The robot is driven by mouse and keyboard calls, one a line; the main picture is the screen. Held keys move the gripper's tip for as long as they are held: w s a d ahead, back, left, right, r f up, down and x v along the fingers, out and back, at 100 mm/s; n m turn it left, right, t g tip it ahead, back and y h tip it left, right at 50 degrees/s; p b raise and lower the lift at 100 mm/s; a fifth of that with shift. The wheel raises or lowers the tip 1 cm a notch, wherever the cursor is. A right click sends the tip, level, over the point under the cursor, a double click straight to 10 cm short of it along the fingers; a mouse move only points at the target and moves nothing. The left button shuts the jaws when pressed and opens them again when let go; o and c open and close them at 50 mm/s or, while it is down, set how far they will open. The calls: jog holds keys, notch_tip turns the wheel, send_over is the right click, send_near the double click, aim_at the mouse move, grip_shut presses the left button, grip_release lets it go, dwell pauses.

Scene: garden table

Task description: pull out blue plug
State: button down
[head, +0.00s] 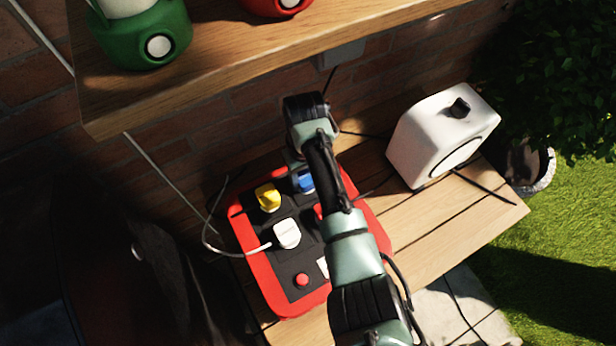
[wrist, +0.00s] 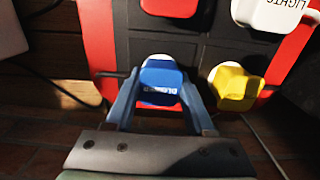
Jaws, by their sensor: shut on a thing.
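The blue plug (wrist: 163,82) sits at the panel of a red and black power board (wrist: 195,50) in the wrist view. My gripper (wrist: 160,92) has a finger on each side of it and is shut on it. In the head view the blue plug (head: 304,181) shows partly beside my arm, and the board's red rim (head: 262,279) lies on the wooden table. Whether the plug is fully seated cannot be told. My gripper's fingers are hidden behind my arm in the head view.
A yellow plug (head: 268,198) and a white plug (head: 287,233) with a cable sit close by on the board. A red button (head: 302,280) is near its front. A white box-shaped device (head: 440,135) stands to the right. A wooden shelf (head: 240,65) overhangs behind.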

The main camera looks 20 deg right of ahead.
jog(key=shift+r+p, duration=2.9)
jog(key=shift+r, duration=0.15)
